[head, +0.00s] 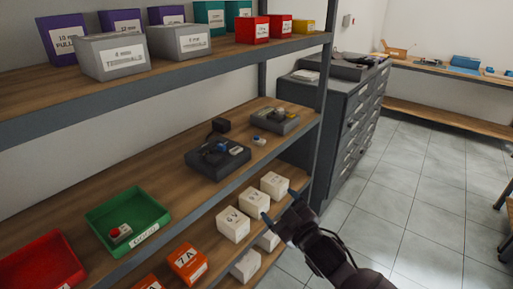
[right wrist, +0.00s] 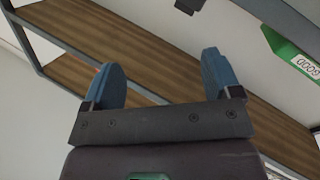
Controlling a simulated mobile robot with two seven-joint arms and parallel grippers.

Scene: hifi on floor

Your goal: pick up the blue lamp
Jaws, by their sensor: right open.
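A small blue-and-white piece (head: 259,140), which looks like the blue lamp, lies on the middle wooden shelf (head: 165,182). It sits between two dark grey devices, and its details are too small to make out. My right gripper (head: 281,207) is in front of the shelf unit, lower and to the right of the lamp, apart from it. In the right wrist view, its two blue fingers (right wrist: 160,68) are spread with nothing between them. The lamp cannot be made out in that view. My left gripper is not in view.
A dark device with a blue part (head: 218,158) and another device (head: 275,120) flank the lamp. A green bin (head: 128,222) holds a red-topped piece. White boxes (head: 233,224) stand on the lower shelf. The upper shelf (head: 215,62) overhangs. A grey cabinet (head: 345,115) stands behind.

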